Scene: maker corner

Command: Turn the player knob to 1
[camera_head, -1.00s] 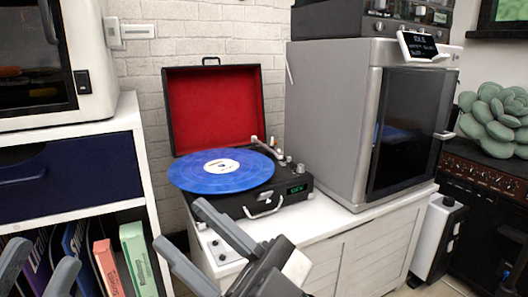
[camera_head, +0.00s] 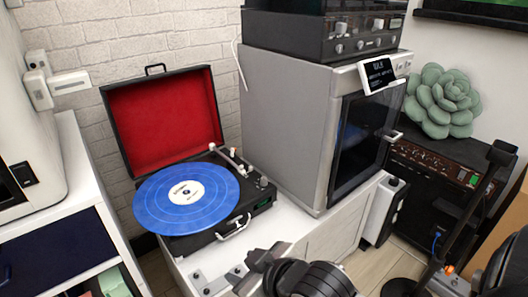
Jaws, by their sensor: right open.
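The record player (camera_head: 190,225) is an open black suitcase with a red-lined lid (camera_head: 165,125), a blue record (camera_head: 187,197) and a tonearm (camera_head: 228,160). It stands on the white cabinet. A small silver knob (camera_head: 263,182) is on the deck's right side, near the back; its marking is too small to read. My right gripper (camera_head: 262,262) is at the bottom middle, in front of the player and apart from the knob. It is open and seen foreshortened, with nothing visible in it. My left gripper is out of view.
A grey machine with a dark door (camera_head: 360,140) stands close to the player's right. A black unit (camera_head: 330,30) sits on it. A white shelf (camera_head: 70,150) is at left.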

